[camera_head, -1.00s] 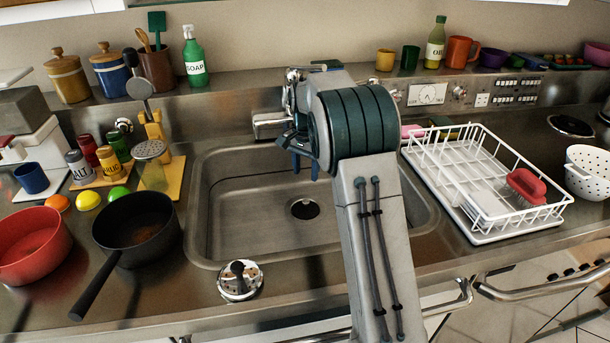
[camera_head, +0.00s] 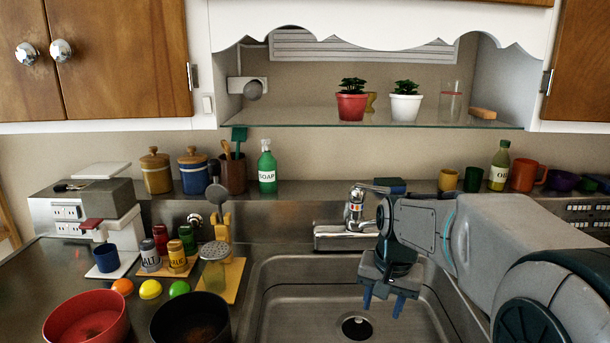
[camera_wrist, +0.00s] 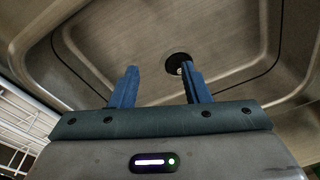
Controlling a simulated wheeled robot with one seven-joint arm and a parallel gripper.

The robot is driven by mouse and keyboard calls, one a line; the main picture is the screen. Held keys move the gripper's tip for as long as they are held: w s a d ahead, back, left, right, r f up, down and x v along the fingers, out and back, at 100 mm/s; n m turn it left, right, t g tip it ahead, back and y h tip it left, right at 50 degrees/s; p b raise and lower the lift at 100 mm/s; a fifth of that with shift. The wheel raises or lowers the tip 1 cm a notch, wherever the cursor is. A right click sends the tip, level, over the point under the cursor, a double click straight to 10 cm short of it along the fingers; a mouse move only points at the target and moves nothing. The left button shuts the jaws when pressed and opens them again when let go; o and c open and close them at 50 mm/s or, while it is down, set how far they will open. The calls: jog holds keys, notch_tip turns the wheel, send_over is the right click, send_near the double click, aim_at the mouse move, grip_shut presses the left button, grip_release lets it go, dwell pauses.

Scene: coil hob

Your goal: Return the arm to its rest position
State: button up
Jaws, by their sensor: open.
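My gripper (camera_head: 383,302) hangs over the sink basin in the head view, its two blue fingers pointing down, apart and empty. In the wrist view my gripper (camera_wrist: 160,85) is open, with nothing between the fingers and the sink behind them. My arm comes in from the right side of the head view and is bent at the elbow. The sink (camera_head: 290,300) has a round dark drain (camera_head: 355,327), which also shows in the wrist view (camera_wrist: 178,64) near the right finger.
The tap (camera_head: 345,232) stands just behind my gripper. A glass shelf (camera_head: 300,118) with potted plants is above. A red bowl (camera_head: 88,322), a black pan (camera_head: 190,322) and spice jars stand left of the sink. A white rack (camera_wrist: 22,110) edges the wrist view.

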jog(key=s+n+t+p, duration=0.1)
jog(key=s+n, duration=0.3)
jog(key=s, duration=1.2)
jog(key=shift+s+a+r+p, duration=0.2)
jog(key=shift+s+p, duration=0.1)
jog(key=shift+p, duration=0.45)
